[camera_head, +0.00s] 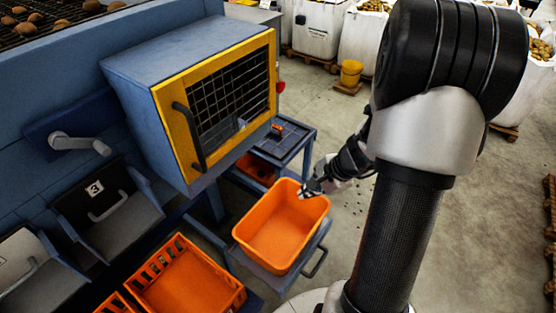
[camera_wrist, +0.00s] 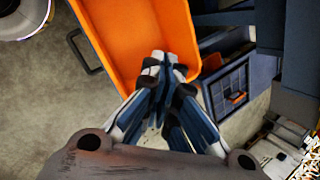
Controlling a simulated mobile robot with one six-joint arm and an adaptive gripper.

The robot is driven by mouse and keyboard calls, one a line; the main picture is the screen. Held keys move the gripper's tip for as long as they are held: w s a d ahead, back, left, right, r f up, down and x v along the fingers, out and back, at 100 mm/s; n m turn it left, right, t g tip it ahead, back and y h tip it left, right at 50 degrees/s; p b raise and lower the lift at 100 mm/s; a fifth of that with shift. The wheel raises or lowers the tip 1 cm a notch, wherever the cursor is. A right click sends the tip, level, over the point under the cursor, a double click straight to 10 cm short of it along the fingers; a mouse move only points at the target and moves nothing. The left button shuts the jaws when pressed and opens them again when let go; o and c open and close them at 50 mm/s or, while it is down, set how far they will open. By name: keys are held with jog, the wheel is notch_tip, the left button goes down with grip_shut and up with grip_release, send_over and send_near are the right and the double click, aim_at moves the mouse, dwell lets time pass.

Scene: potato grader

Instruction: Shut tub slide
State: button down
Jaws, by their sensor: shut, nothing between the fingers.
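The empty orange tub (camera_head: 275,238) sits on the blue-grey tub slide (camera_head: 284,279), which stands out in front of the machine. The slide's dark bar handle (camera_head: 316,263) is on its front right side and also shows at the upper left of the wrist view (camera_wrist: 84,52). My gripper (camera_head: 309,190) is shut and empty at the tub's upper right corner. In the wrist view my gripper's fingertips (camera_wrist: 159,64) overlap the end of the orange tub (camera_wrist: 130,35); I cannot tell whether they touch it. The slide's rails are hidden.
A blue machine box with a yellow-framed mesh door (camera_head: 222,105) stands behind the tub. A small blue table (camera_head: 287,138) is behind my gripper. An orange slatted crate (camera_head: 187,283) lies left of the slide. Concrete floor (camera_head: 345,215) is clear to the right.

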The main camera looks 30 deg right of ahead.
jog(key=s+d+f+m, duration=0.5)
jog(key=d+f, duration=0.2)
jog(key=f, duration=0.3)
jog(key=m, duration=0.7)
send_near(325, 251)
jog(key=s+r, duration=0.3)
jog(key=r, duration=0.1)
jog(key=shift+n+g+h, duration=0.3)
jog(key=shift+g, duration=0.1)
jog(key=b+x, duration=0.1)
jog(key=x, duration=0.2)
jog(key=w+b+x, duration=0.1)
jog(key=x, duration=0.3)
jog(key=w+b+x, duration=0.1)
jog(key=b+x, duration=0.1)
jog(key=x, duration=0.1)
jog(key=shift+w+r, duration=0.1)
jog(key=shift+w, duration=0.1)
jog(key=shift+w+a, duration=0.25)
jog(key=shift+w, duration=0.25)
